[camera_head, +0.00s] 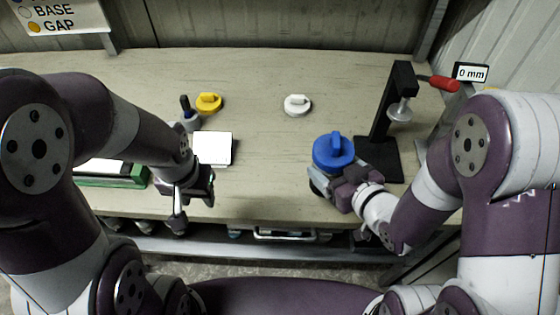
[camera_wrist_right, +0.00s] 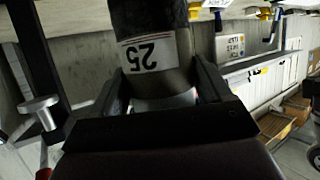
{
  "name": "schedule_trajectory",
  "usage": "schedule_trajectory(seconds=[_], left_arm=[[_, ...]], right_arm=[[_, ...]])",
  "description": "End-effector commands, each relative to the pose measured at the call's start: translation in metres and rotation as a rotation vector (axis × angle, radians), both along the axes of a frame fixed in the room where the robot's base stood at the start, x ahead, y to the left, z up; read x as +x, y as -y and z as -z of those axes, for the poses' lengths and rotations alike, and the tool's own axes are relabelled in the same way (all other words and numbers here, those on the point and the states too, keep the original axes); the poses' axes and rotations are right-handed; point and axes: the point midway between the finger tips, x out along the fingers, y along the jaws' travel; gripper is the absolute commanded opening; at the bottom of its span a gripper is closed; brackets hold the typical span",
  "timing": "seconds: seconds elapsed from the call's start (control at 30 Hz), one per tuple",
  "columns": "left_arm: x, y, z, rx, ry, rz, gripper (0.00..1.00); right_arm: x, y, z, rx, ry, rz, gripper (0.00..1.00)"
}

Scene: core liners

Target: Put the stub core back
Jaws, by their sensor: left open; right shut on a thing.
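My right gripper (camera_head: 328,182) is shut on a dark cylinder (camera_wrist_right: 150,28) with a white label that reads 25, upside down in the right wrist view. A pale band shows at the cylinder's end between the fingers. In the head view a blue cap (camera_head: 333,152) with a raised grip sits above this gripper and hides most of the cylinder. I cannot tell whether the cylinder touches the bench, or whether it is the stub core. My left gripper (camera_head: 192,206) is open and empty over the bench's front edge.
A black press stand (camera_head: 382,155) with a red handle (camera_head: 437,82) stands right of the blue cap, near a 0 mm sign (camera_head: 471,73). White (camera_head: 297,107) and yellow (camera_head: 208,104) caps lie farther back. A white card (camera_head: 212,148) and green tray (camera_head: 112,181) are left. The bench's middle is clear.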

Motion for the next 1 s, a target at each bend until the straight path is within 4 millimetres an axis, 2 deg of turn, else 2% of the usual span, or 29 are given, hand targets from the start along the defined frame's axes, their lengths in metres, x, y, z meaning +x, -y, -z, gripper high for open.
schedule_trajectory(seconds=[0.17,0.5,0.6,0.67,0.9,1.0], left_arm=[[0.0,0.0,0.002,0.0,0.0,0.0,0.43],[0.0,0.0,0.0,0.0,0.0,0.0,0.43],[0.0,0.0,-0.001,0.0,0.0,0.0,0.43],[0.0,0.0,-0.001,0.0,0.0,0.0,0.43],[0.0,0.0,-0.003,0.0,0.0,0.0,0.43],[0.0,0.0,-0.003,0.0,0.0,0.0,0.43]], right_arm=[[0.013,-0.018,0.013,-0.001,-0.001,-0.012,0.47],[0.066,-0.072,0.058,-0.001,0.0,-0.008,0.47],[0.076,-0.081,0.065,0.0,0.002,-0.006,0.47],[0.079,-0.083,0.069,0.001,0.002,-0.004,0.47],[0.08,-0.083,0.106,-0.001,0.0,-0.003,0.47],[0.08,-0.084,0.109,0.0,0.002,-0.003,0.47]])
